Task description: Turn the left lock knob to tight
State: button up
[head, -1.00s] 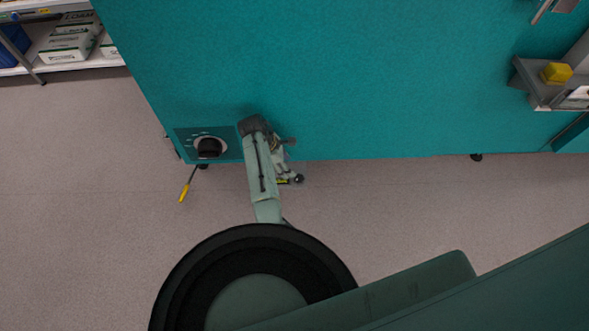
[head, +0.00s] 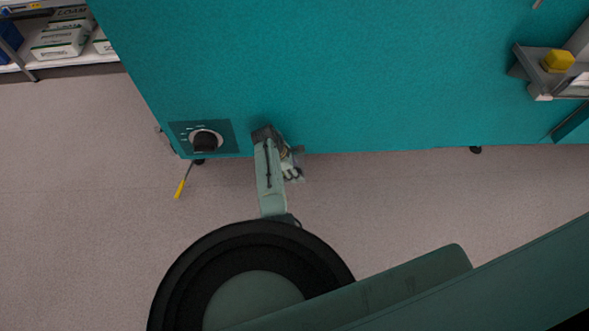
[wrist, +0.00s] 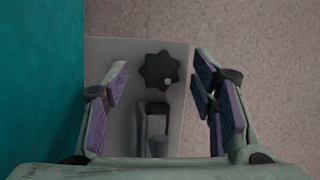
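In the wrist view a dark lobed knob (wrist: 160,71) with a small pale dot at its lower right sits on a grey plate (wrist: 118,56). A dark bracket or lever (wrist: 153,122) lies just below the knob. My gripper (wrist: 160,84) is open, with purple-padded fingers left and right of the knob and apart from it. In the head view my gripper (head: 292,170) is small at the lower edge of the teal cabinet (head: 330,80); the lobed knob cannot be made out there. I cannot tell the knob's tightness.
A black dial (head: 205,142) with a pale ring is on the cabinet's lower left. A yellow-tipped rod (head: 181,187) hangs below it. A grey tray (head: 535,72) with a yellow block (head: 558,61) is at right. The floor (head: 90,220) is clear.

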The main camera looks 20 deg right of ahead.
jog(key=c, duration=1)
jog(key=shift+m+g+b, duration=0.3)
jog(key=shift+m+b, duration=0.05)
jog(key=shift+m, duration=0.45)
jog(key=shift+c, duration=0.2)
jog(key=o, duration=1.2)
jog(key=shift+c, duration=0.2)
jog(key=v, duration=1.2)
jog(key=shift+d, duration=0.1)
